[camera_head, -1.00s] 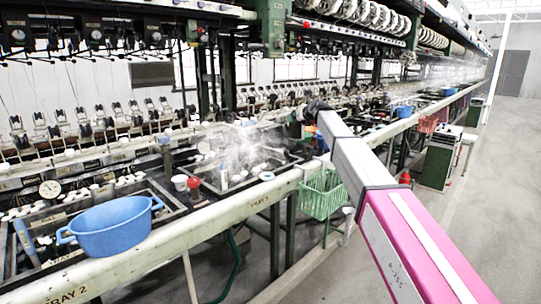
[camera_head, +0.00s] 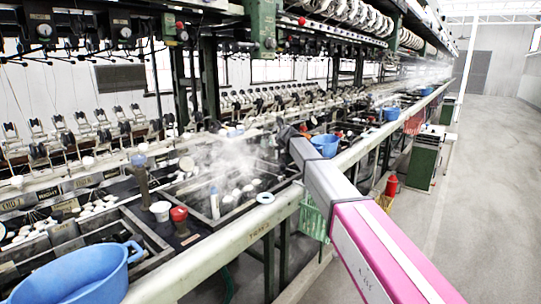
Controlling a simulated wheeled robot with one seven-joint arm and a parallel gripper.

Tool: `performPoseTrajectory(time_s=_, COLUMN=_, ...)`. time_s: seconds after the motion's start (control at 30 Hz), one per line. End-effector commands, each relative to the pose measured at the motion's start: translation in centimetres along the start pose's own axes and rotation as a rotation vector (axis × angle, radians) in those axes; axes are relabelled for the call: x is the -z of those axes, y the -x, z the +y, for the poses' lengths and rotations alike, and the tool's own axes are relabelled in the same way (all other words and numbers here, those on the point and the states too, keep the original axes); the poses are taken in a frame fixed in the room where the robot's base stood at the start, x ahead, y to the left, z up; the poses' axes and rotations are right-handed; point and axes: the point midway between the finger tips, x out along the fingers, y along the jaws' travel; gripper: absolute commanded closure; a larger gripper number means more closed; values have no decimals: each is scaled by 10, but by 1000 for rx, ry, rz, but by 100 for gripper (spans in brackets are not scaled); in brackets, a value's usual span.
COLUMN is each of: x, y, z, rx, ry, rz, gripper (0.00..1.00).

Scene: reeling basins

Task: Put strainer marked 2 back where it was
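No strainer with a readable 2 shows. A blue two-handled tub (camera_head: 80,276) is at the lower left on the front edge of the bench, cut off by the frame. Another blue tub (camera_head: 325,146) shows just beyond my arm, partly hidden by it; I cannot tell whether my arm touches it. My arm reaches from the lower right over the bench rail to a dark joint near the basins. My gripper's fingers cannot be made out, so what they hold is hidden.
Open basins (camera_head: 225,200) with white cocoons and steam line the bench behind a pale front rail (camera_head: 215,250). A white cup (camera_head: 160,210) and a red-topped object (camera_head: 180,215) stand between basins. A green basket (camera_head: 313,218) hangs under the rail.

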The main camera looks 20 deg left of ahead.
Motion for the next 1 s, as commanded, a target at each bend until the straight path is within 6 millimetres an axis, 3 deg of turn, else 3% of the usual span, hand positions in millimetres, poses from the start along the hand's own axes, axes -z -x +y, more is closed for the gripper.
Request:
performPoseTrajectory(time_s=0.43, x=45, y=-19, z=0, rx=0, ry=0, rz=0, gripper=59)
performPoseTrajectory(time_s=0.77, x=47, y=-20, z=0, rx=0, ry=0, rz=-1, gripper=59)
performPoseTrajectory(time_s=0.8, x=48, y=-20, z=0, rx=0, ry=0, rz=0, gripper=14)
performPoseTrajectory(time_s=0.83, x=48, y=-20, z=0, rx=0, ry=0, rz=-1, gripper=4)
performPoseTrajectory(time_s=0.87, x=48, y=-20, z=0, rx=0, ry=0, rz=-1, gripper=0)
performPoseTrajectory(time_s=1.0, x=48, y=-20, z=0, rx=0, ry=0, rz=-1, gripper=0)
